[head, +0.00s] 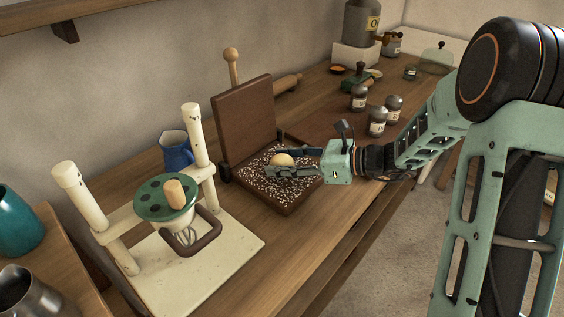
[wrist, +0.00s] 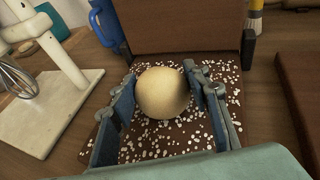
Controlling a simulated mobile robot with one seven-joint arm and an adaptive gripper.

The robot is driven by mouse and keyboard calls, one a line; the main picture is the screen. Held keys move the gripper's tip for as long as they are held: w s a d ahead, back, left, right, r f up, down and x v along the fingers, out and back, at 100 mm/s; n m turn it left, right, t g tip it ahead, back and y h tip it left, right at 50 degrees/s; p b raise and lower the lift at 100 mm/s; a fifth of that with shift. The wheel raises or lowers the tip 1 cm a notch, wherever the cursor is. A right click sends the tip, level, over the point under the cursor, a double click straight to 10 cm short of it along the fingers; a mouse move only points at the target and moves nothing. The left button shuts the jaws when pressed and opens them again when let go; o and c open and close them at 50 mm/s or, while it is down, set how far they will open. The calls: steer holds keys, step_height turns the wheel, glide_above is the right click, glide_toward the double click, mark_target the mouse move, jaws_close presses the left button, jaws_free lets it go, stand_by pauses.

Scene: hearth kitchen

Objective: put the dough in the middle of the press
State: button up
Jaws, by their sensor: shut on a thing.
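The dough is a pale yellow ball (head: 283,160), and it also shows in the wrist view (wrist: 162,92). My gripper (head: 287,162) is shut on it, one finger on each side, as the wrist view (wrist: 166,95) shows. The press (head: 285,205) is dark brown wood, with its upright lid (head: 245,118) open at the back. Its lower plate is strewn with white flour specks. The dough is over the middle part of the lower plate; I cannot tell whether it touches the plate.
A cream stand with a green disc (head: 160,197) and a whisk stands left of the press. A blue jug (head: 176,150) is behind it. Several spice jars (head: 377,122) and a dark board (head: 320,135) lie to the right. The counter's front strip is clear.

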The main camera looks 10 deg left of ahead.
steer(key=shift+f, duration=0.1)
steer(key=o, duration=0.9)
steer(key=shift+c, duration=0.2)
steer(key=shift+d+r, duration=0.15)
steer(key=shift+r, duration=0.1)
steer(key=p+v, duration=0.1)
steer(key=v, duration=1)
steer(key=shift+d+r, duration=0.1)
steer(key=shift+d, duration=0.25)
